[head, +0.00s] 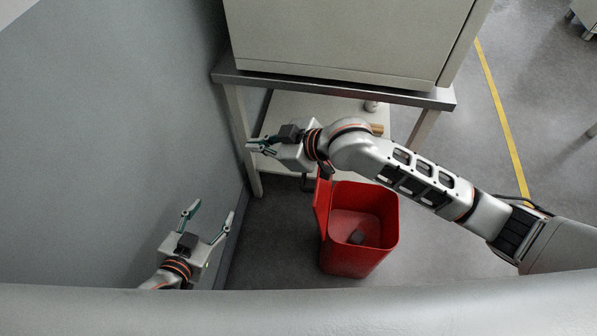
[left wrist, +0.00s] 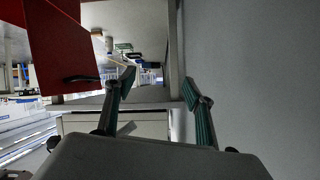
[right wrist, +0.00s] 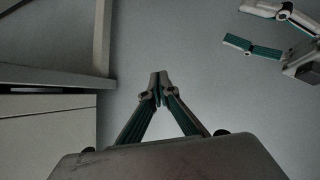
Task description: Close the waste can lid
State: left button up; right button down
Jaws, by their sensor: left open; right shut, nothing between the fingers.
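In the left wrist view the red lid (left wrist: 58,50) is at the upper left. My right gripper (head: 254,146) is shut and empty, above and to the left of the lid, near the table leg. It also shows in the right wrist view (right wrist: 158,84). My left gripper (head: 212,212) is open and empty beside the grey wall, left of the can and apart from it.
A table (head: 330,88) bearing a large beige cabinet (head: 350,35) stands behind the can, with a lower shelf (head: 300,112). A grey wall (head: 120,130) bounds the left side. Bare floor lies between wall and can. A yellow line (head: 500,115) marks the floor at right.

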aim_at(316, 187)
jog(key=d+f+n+g+h+p, duration=0.1)
jog(key=d+f+g+h+p, duration=0.2)
jog(key=d+g+h+p, duration=0.45)
pick_arm(q)
jog(key=shift+n+g, duration=0.4)
jog(key=shift+g, duration=0.4)
jog(key=s+b, duration=0.1)
jog(key=s+f+b, duration=0.1)
jog(key=s, duration=0.1)
jog(key=s+f+b, duration=0.1)
jog(key=shift+s+d, duration=0.35)
jog(key=shift+d, duration=0.05)
pick_arm(e)
notch_tip(316, 187, down, 9)
jog(key=d+t+y, duration=0.1)
jog(key=d+t, duration=0.1)
jog(key=shift+s+f+t, duration=0.15)
jog(key=shift+s+t, duration=0.05)
jog(key=shift+t, duration=0.15)
jog(key=shift+d+y, duration=0.1)
jog(key=shift+y, duration=0.15)
pick_arm(q)
jog(key=shift+f, duration=0.1)
